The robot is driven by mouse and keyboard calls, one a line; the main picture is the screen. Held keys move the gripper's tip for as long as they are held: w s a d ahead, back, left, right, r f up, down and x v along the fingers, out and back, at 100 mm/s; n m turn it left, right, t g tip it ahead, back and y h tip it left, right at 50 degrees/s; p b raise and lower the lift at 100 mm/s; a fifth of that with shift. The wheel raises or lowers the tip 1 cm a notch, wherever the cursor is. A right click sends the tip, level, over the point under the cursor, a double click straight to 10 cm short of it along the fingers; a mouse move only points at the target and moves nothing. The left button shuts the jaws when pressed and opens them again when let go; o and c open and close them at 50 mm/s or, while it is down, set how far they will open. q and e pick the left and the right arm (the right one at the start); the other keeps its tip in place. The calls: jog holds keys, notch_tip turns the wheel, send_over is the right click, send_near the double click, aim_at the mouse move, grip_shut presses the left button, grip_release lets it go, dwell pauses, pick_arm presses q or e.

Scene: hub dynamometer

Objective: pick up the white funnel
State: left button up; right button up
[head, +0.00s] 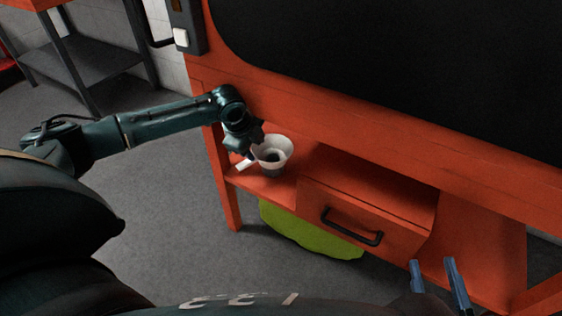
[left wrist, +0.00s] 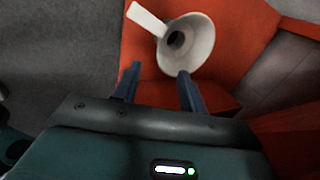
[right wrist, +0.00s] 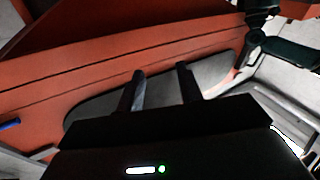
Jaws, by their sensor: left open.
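The white funnel (head: 275,150) sits on the orange shelf at the bench's left end, wide mouth up, with a flat white tab sticking out to the left. In the left wrist view the funnel (left wrist: 200,47) lies just beyond the fingertips, its dark hole and tab (left wrist: 147,18) in sight. My left gripper (left wrist: 158,70) is open and empty, with the funnel outside the gap. In the head view my left gripper (head: 253,152) is beside the funnel's left rim, its fingers partly hidden. My right gripper (head: 434,262) is open and empty, low at the right, far from the funnel.
The orange shelf (head: 265,188) has a bench post on its left and a drawer with a black handle (head: 352,232) on its right. The orange bench rail (head: 380,137) runs above. A green object (head: 300,232) lies below. Grey floor is free to the left.

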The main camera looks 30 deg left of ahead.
aim_at(266, 164)
pick_arm(q)
jog(key=b+x, duration=0.3)
jog(key=x, duration=0.4)
jog(key=shift+a+f, duration=0.1)
jog(key=b+x, duration=0.4)
jog(key=x, duration=0.2)
jog(key=shift+w, duration=0.15)
pick_arm(e)
jog(key=shift+w+a+m+t+y, duration=0.15)
jog(key=shift+a+m+t+y, duration=0.25)
jog(key=shift+a+m+y, duration=0.25)
pick_arm(q)
grip_shut()
